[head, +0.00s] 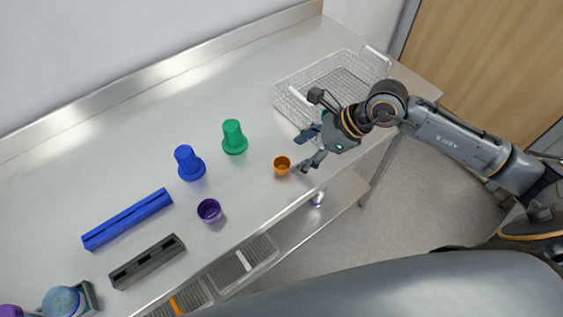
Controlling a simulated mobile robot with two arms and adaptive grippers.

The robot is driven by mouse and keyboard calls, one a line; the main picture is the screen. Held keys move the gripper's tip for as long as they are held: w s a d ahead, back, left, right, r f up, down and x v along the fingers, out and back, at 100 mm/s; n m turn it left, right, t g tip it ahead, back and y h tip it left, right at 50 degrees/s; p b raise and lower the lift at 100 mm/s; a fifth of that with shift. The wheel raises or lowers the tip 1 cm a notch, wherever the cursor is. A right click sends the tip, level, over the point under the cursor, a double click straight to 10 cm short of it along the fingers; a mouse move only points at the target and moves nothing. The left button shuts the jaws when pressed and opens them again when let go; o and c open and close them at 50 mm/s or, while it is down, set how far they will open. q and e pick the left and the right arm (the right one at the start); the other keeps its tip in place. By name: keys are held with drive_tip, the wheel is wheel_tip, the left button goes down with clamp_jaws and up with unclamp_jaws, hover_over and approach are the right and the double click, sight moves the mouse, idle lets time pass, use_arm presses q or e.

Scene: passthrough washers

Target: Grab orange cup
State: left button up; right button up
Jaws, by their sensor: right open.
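The small orange cup (282,166) stands upright on the steel table, near its front edge. My right gripper (306,151) is just to the right of the cup, with its fingers spread open and pointing toward it. Nothing shows between the fingers. One fingertip is close to the cup's right side; I cannot tell whether it touches. My left gripper is not in view.
A green cup-shaped piece (233,137), a blue one (188,163) and a purple cup (209,210) stand left of the orange cup. A wire basket (341,72) lies behind my right gripper. Blue (128,219) and grey (147,262) slotted blocks lie at left.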

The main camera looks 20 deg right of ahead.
sight(277, 166)
drive_tip(key=shift+w+a+f, duration=0.25)
drive_tip(key=shift+a+f, duration=0.25)
drive_tip(key=shift+w+a+f, duration=0.15)
drive_tip(key=shift+a+f, duration=0.2)
drive_tip(key=shift+f, duration=0.05)
drive_tip(key=shift+a+f+p, duration=0.2)
drive_tip(key=shift+f+p, duration=0.1)
drive_tip(key=shift+p, duration=0.3)
drive_tip(key=p+x, duration=0.1)
drive_tip(key=x, duration=0.2)
drive_tip(key=shift+w+f, duration=0.2)
drive_tip(key=shift+f, duration=0.1)
drive_tip(key=shift+w+a+f, duration=0.1)
drive_tip(key=shift+a+f, duration=0.1)
drive_tip(key=shift+f, duration=0.1)
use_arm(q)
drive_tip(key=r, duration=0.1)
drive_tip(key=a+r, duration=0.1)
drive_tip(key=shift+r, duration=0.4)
use_arm(e)
drive_tip(key=shift+c, duration=0.4)
drive_tip(key=c, duration=0.9)
